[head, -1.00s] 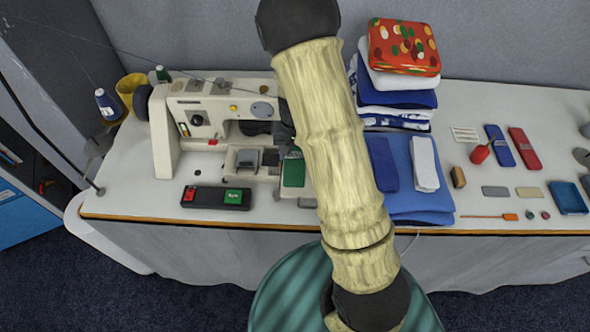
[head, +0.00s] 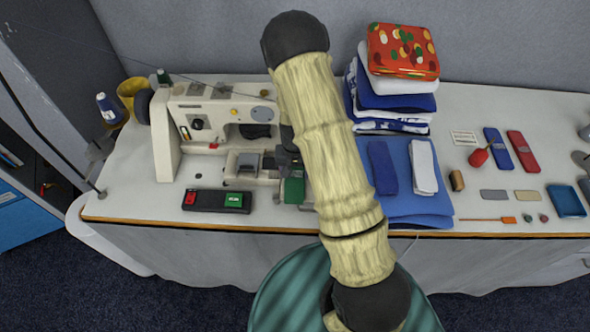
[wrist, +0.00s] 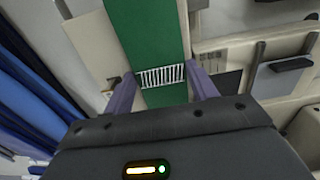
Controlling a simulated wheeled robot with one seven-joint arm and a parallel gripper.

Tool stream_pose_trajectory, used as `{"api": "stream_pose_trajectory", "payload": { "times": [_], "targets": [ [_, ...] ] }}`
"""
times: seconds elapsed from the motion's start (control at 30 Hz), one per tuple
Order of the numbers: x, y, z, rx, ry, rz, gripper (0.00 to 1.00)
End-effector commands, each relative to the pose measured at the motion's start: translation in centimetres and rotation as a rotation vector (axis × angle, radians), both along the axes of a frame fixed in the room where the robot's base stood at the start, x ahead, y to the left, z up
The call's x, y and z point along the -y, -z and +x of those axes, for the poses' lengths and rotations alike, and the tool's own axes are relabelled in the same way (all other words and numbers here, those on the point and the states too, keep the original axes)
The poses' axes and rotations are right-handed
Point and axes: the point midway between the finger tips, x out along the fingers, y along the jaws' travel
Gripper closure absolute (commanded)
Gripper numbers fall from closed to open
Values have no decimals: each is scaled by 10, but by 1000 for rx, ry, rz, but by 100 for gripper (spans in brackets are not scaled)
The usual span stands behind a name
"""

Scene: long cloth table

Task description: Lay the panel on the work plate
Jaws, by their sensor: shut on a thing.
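The green panel (wrist: 155,40) is long and flat, with a white ladder-like mark across it. My gripper (wrist: 162,85) is shut on it, one purple finger at each long side in the wrist view. In the head view part of the panel (head: 293,191) shows just left of my arm, at the right end of the sewing machine (head: 165,135). The machine's pale bed, with a grey plate (head: 246,161), lies left of the panel. I cannot tell which surface is the work plate, or whether the panel touches anything below. My arm hides the area right of the panel.
A dark control box (head: 217,200) with red and green buttons lies in front of the machine. Blue cloth (head: 420,212) with folded blue and white pieces lies right of my arm. A cloth stack (head: 400,85) stands behind it. Small tools lie farther right.

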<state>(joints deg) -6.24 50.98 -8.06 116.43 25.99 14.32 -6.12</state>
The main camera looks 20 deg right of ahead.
Motion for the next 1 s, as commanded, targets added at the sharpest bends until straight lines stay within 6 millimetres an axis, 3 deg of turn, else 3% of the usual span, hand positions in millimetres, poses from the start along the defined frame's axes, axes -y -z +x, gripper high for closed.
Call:
{"api": "stream_pose_trajectory", "payload": {
  "times": [0.3,0.33,0.4,0.43,0.83,1.0],
  "targets": [
    [0,4,0,1,0,0,66],
    [0,2,0,1,0,0,37],
    [0,2,0,1,0,0,23],
    [0,2,0,1,0,0,21],
    [0,-3,1,1,0,1,21],
    [0,-22,1,4,-1,1,21]
  ]
}}
